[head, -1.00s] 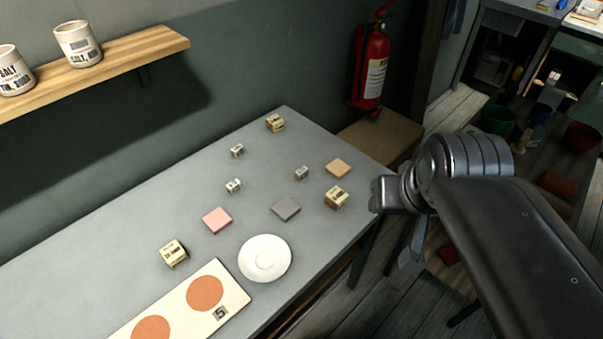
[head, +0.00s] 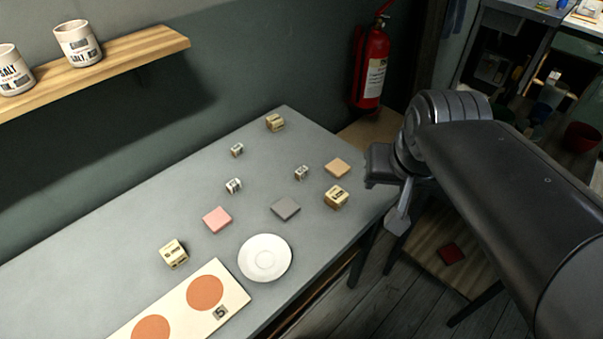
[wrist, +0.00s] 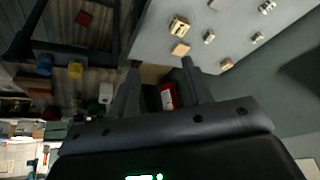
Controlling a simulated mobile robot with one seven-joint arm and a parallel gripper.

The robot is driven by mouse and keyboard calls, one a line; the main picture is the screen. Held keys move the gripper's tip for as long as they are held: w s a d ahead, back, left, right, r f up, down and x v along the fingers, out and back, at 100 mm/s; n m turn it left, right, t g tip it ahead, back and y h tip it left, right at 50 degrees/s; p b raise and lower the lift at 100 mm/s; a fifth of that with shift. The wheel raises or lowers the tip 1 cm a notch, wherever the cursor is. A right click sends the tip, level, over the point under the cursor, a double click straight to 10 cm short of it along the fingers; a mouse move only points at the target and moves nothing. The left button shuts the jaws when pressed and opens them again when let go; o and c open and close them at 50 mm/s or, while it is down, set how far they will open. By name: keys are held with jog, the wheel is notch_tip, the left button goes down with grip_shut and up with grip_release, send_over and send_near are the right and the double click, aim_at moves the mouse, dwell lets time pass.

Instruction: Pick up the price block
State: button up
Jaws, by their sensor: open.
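Several small printed blocks stand on the grey table; the print is too small to tell which is the price block. Three small whitish ones are the back-left block (head: 237,150), the middle block (head: 234,186) and the right block (head: 301,173). Three larger tan ones are the far block (head: 275,123), the right-edge block (head: 336,196) and the front-left block (head: 173,253). A grey piece marked 5 (head: 220,313) is on the cream board. My gripper (head: 370,178) is open and empty by the table's right edge. Its spread fingers (wrist: 160,80) show in the wrist view.
The table (head: 110,225) also bears a white saucer (head: 265,258), pink tile (head: 217,220), grey tile (head: 286,208), tan tile (head: 337,168) and the cream board (head: 176,302) with orange discs. A shelf (head: 140,48) with cups and a fire extinguisher (head: 372,68) are behind.

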jog(key=w+a+m+g, duration=0.2)
jog(key=w+a, duration=0.1)
jog(key=w, duration=0.6)
jog(key=m+g, duration=0.3)
jog(key=m, duration=0.2)
send_over(302, 170)
notch_tip(302, 170, down, 17)
jog(key=f, duration=0.4)
jog(key=shift+d+f, duration=0.3)
jog(key=shift+f, duration=0.1)
jog(key=f, duration=0.5)
jog(key=shift+a+f, duration=0.1)
jog(key=shift+a, duration=0.25)
grip_shut()
